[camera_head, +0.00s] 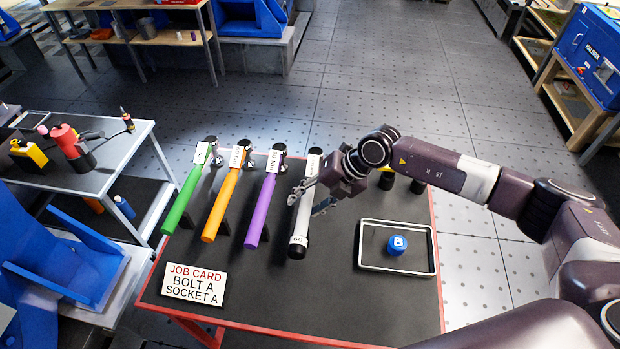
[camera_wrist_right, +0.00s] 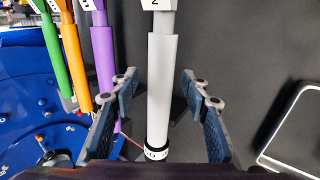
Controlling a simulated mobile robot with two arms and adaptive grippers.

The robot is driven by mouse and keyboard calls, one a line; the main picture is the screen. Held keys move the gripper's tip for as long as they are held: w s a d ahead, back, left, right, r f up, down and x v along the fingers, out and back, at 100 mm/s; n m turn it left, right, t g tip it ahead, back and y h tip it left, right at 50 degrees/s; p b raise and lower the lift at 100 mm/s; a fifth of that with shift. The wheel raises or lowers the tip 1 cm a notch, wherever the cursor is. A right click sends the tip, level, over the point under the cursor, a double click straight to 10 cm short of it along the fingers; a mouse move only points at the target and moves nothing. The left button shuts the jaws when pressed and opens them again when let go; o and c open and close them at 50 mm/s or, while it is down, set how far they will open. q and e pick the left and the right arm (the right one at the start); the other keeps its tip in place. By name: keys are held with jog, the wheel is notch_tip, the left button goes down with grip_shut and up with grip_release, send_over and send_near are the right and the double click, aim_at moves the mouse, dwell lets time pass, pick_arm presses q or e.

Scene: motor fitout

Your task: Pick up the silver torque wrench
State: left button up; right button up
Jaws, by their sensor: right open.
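My right gripper (camera_head: 308,203) is open over the handle. In the right wrist view its fingers (camera_wrist_right: 160,88) stand one on each side of the handle, with a gap on both sides. The gripper hides part of the wrench in the head view. My left gripper is not in view.
Green (camera_head: 186,200), orange (camera_head: 221,207) and purple (camera_head: 261,211) wrenches lie to the left. A job card (camera_head: 194,284) reads "BOLT A SOCKET A". A white-rimmed tray (camera_head: 397,272) on the right holds a blue piece marked B (camera_head: 397,244). The table's front middle is clear.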

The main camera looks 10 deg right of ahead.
jog(key=shift+w+a+f, duration=0.1)
jog(key=shift+a+f, duration=0.1)
jog(key=shift+f, duration=0.1)
jog(key=shift+c, duration=0.4)
grip_shut()
jog(key=shift+w+r, duration=0.1)
jog(key=shift+r, duration=0.05)
